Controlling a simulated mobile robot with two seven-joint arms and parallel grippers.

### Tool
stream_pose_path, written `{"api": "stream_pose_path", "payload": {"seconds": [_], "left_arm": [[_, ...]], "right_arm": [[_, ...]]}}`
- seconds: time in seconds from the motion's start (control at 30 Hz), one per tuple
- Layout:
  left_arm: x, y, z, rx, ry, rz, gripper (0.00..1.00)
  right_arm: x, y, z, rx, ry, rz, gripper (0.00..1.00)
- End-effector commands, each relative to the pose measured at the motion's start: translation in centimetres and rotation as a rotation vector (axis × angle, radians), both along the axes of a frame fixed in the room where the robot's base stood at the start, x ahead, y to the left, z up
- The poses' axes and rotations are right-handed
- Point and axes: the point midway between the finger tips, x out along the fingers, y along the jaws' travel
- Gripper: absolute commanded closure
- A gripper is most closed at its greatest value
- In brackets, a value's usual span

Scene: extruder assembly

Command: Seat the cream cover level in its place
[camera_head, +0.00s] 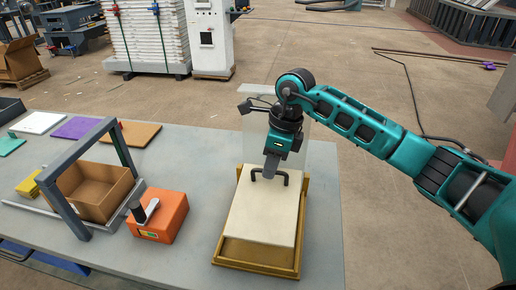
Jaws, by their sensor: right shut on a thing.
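The cream cover (262,211) is a flat pale panel with a black bar handle (285,178) near its far end. My right gripper (269,170) comes down from above and is shut on the handle. The cover lies over or in an ochre frame (256,257). The frame's front part shows uncovered before the cover's near edge, and its right side shows as a strip. I cannot tell whether the cover touches the frame or is level. My left gripper is not in view.
Left of the frame stands an orange block-like machine (160,217) with a black knob. Beyond it are a cardboard box (95,190) and a dark grey gantry (62,205). A clear panel (257,128) stands behind the gripper. The table (322,235) is bare at right.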

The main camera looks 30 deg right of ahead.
Motion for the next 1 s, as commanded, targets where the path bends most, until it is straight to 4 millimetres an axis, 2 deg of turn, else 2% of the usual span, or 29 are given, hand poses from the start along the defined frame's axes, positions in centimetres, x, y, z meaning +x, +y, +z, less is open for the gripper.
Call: {"api": "stream_pose_path", "payload": {"seconds": [0.57,0.77,1.0], "left_arm": [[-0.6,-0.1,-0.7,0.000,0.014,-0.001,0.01],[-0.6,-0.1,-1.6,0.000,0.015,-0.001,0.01],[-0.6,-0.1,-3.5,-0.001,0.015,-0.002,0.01]], "right_arm": [[0.0,0.0,-0.3,0.002,-0.001,0.001,1.00],[0.0,0.1,-1.7,0.002,-0.001,0.001,1.00],[0.0,0.1,-4.5,0.002,0.001,0.002,1.00]]}}
